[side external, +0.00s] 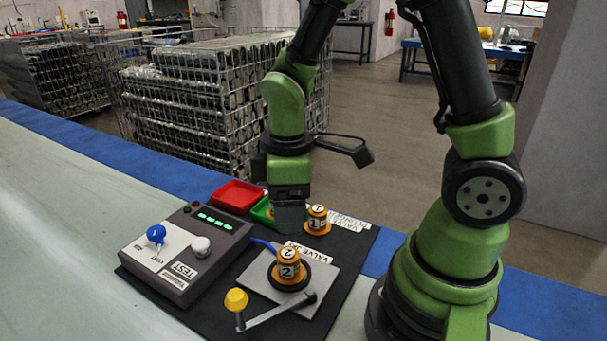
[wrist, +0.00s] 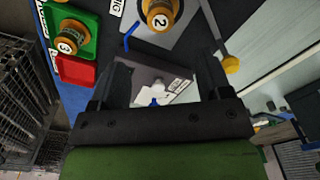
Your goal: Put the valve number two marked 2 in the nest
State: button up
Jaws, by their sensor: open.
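The orange-and-brass valve marked 2 (side external: 289,264) stands upright in the dark round nest (side external: 304,284) on the grey jig plate (side external: 260,283). The valve (wrist: 160,15) also shows at the top of the wrist view. My gripper (side external: 289,222) is open and empty, behind the valve and apart from it, in front of the green tray. In the wrist view the open jaws (wrist: 158,92) have a clear gap, with the test box seen beyond it. How deep the valve sits is hard to tell.
A yellow-knobbed lever (side external: 237,300) lies beside the nest. The test box (side external: 185,253) is to the left. Valve 1 (side external: 317,220) stands behind. Valve 3 (wrist: 69,38) is in the green tray (wrist: 88,15), near the red tray (side external: 236,196). A blue hose (side external: 264,243) reaches the jig.

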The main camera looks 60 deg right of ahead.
jog(key=s+r+m+t+y, duration=0.1)
jog(key=s+r+m+t, duration=0.2)
jog(key=r, duration=0.5)
jog(key=s+a+r+m+t+y, duration=0.1)
jog(key=s+r+m+t, duration=0.3)
jog(key=r+m, duration=0.4)
jog(key=shift+s, duration=0.8)
